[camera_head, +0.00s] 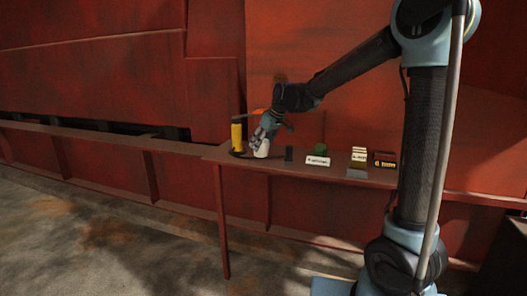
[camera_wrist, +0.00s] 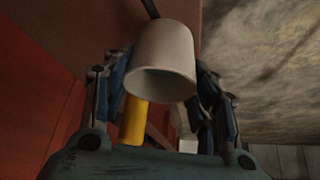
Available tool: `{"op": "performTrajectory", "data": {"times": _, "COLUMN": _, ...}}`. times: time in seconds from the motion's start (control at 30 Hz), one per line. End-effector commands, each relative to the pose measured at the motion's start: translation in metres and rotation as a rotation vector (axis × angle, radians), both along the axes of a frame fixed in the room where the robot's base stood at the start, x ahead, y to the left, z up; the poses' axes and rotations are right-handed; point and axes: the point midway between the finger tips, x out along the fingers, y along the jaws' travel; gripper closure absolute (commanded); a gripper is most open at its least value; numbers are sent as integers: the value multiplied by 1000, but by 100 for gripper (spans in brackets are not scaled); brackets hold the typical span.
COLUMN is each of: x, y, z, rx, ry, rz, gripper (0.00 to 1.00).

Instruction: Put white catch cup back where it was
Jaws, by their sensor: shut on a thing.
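The white catch cup (camera_head: 262,149) is at the left part of the shelf in the head view, in my gripper (camera_head: 266,138). In the wrist view the cup (camera_wrist: 163,58) is between the two fingers (camera_wrist: 165,85), with its open rim facing the camera. My gripper is shut on it. Whether the cup's underside touches the shelf cannot be told. A yellow cylinder (camera_head: 237,138) stands just left of the cup, and a yellow part (camera_wrist: 133,120) shows behind it in the wrist view.
The narrow brown shelf (camera_head: 212,155) stands against red walls. Right of the cup are a dark small block (camera_head: 289,154), a green item (camera_head: 321,149), a white label (camera_head: 317,161), a pale stack (camera_head: 359,153) and a dark box (camera_head: 385,160).

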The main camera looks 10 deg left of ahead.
Motion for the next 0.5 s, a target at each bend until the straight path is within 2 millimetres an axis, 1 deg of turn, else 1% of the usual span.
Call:
{"op": "performTrajectory", "data": {"times": 0.17, "x": 15, "y": -1, "z": 0, "rx": 0, "ry": 0, "rz": -2, "gripper": 74}}
{"op": "performTrajectory", "data": {"times": 0.3, "x": 14, "y": -1, "z": -20, "rx": 0, "ry": 0, "rz": 0, "gripper": 74}}
{"op": "performTrajectory", "data": {"times": 0.4, "x": 14, "y": 0, "z": -32, "rx": 0, "ry": 0, "rz": 0, "gripper": 74}}
{"op": "performTrajectory", "data": {"times": 0.5, "x": 14, "y": 0, "z": -35, "rx": 0, "ry": 0, "rz": 0, "gripper": 74}}
